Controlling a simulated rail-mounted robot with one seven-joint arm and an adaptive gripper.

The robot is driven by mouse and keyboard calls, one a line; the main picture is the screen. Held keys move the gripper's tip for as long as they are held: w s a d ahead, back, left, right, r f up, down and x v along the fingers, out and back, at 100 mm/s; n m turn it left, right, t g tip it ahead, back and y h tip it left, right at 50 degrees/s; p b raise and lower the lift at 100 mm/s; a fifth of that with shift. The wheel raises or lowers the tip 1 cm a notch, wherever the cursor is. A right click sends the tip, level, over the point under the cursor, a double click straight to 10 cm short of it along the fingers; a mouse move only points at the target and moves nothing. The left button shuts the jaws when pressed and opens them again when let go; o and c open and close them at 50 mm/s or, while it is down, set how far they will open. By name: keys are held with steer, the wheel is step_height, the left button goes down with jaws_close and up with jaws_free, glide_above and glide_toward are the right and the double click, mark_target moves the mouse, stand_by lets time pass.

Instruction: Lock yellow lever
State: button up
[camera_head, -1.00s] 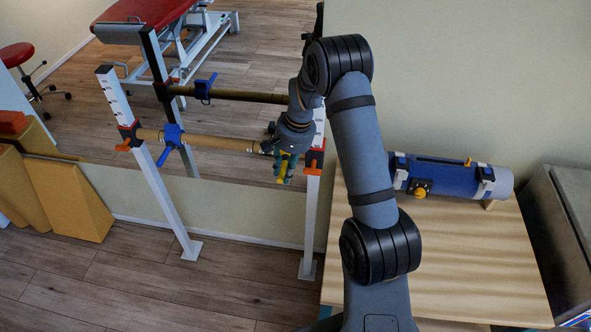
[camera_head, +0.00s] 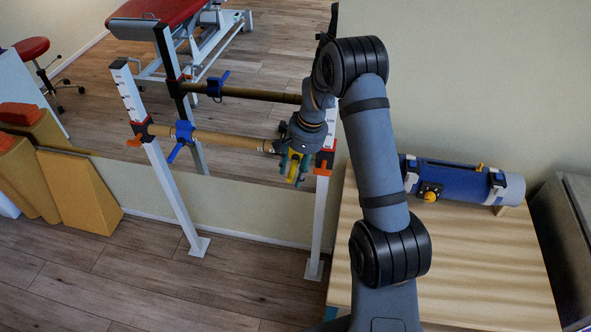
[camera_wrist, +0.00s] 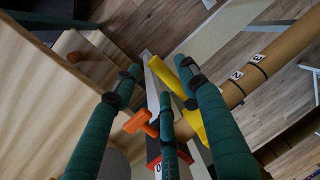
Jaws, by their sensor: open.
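The yellow lever (camera_wrist: 194,124) shows in the wrist view beside the wooden rail (camera_wrist: 236,88), between my fingers. In the head view a little yellow (camera_head: 293,163) shows at the rail's right end, mostly covered by my gripper. My gripper (camera_wrist: 163,86) is open, its green fingers spread around the lever. One finger crosses close to the yellow part, but I cannot tell whether it touches. In the head view my gripper (camera_head: 298,168) points down beside the right white post (camera_head: 319,220). An orange lever (camera_wrist: 142,124) lies left of the yellow lever in the wrist view.
A wooden table (camera_head: 470,260) at the right carries a blue cylindrical device (camera_head: 455,178). Yellow wedges (camera_head: 85,190) stand at the left. The floor between the posts is clear.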

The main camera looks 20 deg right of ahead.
steer(key=shift+r, duration=0.1)
step_height(320, 180, up, 12)
steer(key=s+d, duration=0.1)
steer(key=d, duration=0.1)
steer(key=shift+f, duration=0.2)
stand_by(0.4)
step_height(320, 180, down, 12)
steer(key=w+a, duration=0.1)
steer(key=a, duration=0.1)
steer(key=shift+a+r, duration=0.15)
stand_by(0.5)
